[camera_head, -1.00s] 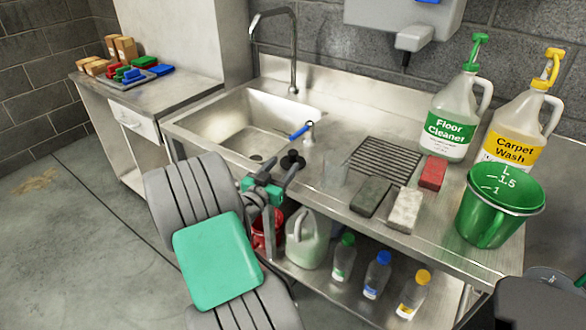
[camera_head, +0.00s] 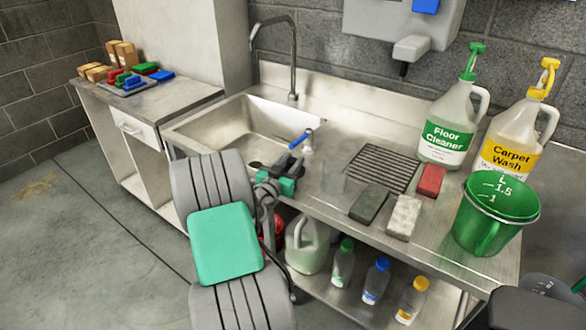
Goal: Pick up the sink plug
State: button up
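The sink plug (camera_head: 284,162) is a small black piece on the steel counter at the sink's front right corner. It is largely hidden by my gripper, and its outline merges with the dark fingers. My gripper (camera_head: 277,165), with a green body and dark fingers, is right at the plug. Its fingers look spread, one to the left and one to the right of the plug. I cannot tell whether either finger touches it.
The sink basin (camera_head: 232,132) lies behind and left, with a tall faucet (camera_head: 292,60). A blue-handled tap (camera_head: 306,143) stands close behind the gripper. A drain grid (camera_head: 383,168), dark sponge (camera_head: 368,204), pale block (camera_head: 404,216) and green bucket (camera_head: 494,218) are to the right.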

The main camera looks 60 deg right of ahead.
grip_shut()
jog(key=shift+r, duration=0.1)
